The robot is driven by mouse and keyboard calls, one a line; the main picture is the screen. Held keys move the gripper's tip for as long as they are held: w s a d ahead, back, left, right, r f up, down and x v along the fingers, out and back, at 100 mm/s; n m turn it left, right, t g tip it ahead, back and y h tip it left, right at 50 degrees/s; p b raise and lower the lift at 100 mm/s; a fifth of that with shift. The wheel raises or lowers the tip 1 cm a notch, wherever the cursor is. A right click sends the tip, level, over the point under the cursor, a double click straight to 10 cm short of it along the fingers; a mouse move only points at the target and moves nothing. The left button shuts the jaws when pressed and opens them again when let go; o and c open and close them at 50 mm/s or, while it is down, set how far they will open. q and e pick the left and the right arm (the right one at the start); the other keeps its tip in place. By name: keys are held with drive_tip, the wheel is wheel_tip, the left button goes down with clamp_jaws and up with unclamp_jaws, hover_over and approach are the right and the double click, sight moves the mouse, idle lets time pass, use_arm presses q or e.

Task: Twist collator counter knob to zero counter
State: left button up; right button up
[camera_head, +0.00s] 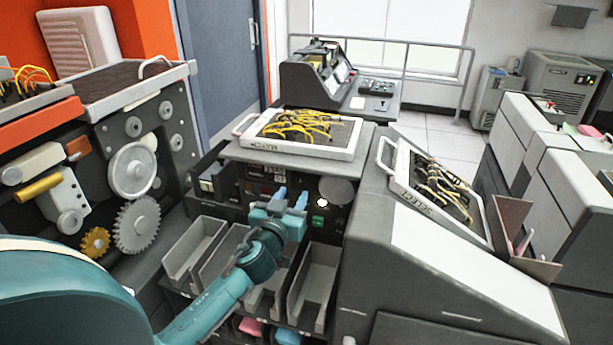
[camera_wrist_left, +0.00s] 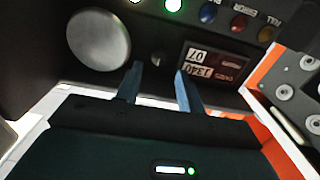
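The collator counter (camera_wrist_left: 205,65) shows upside down in the left wrist view as a dark panel with white number windows. A small dark round knob (camera_wrist_left: 157,59) sits beside it on the black panel. My left gripper (camera_wrist_left: 158,72) is open, its two blue fingers pointing at the panel with the knob in the gap between their tips. I cannot tell whether they touch it. In the head view the left gripper (camera_head: 290,197) is in front of the collator panel and hides the knob. My right gripper is not in view.
A large grey disc (camera_wrist_left: 98,40) is beside the knob, and a lit green button (camera_wrist_left: 173,5) and coloured lamps are near. A MATCH tray (camera_head: 345,151) with yellow wires lies above the panel. Grey bins (camera_head: 313,285) stand below. A SELECT tray (camera_head: 400,172) is at right.

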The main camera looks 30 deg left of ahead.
sight(300, 183)
use_arm(q)
drive_tip(key=x, duration=0.4)
drive_tip(key=shift+w+b, duration=0.3)
drive_tip(key=shift+w, duration=0.1)
drive_tip(key=shift+w+a, duration=0.1)
drive_tip(key=shift+w, duration=0.4)
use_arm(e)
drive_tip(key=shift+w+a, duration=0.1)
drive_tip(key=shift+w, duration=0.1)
use_arm(q)
drive_tip(key=c, duration=0.8)
drive_tip(key=shift+f+n+b, duration=0.1)
drive_tip(key=shift+n+b, duration=0.2)
drive_tip(key=shift+n, duration=0.9)
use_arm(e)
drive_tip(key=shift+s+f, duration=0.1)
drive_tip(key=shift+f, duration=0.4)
use_arm(q)
drive_tip(key=shift+n, duration=0.3)
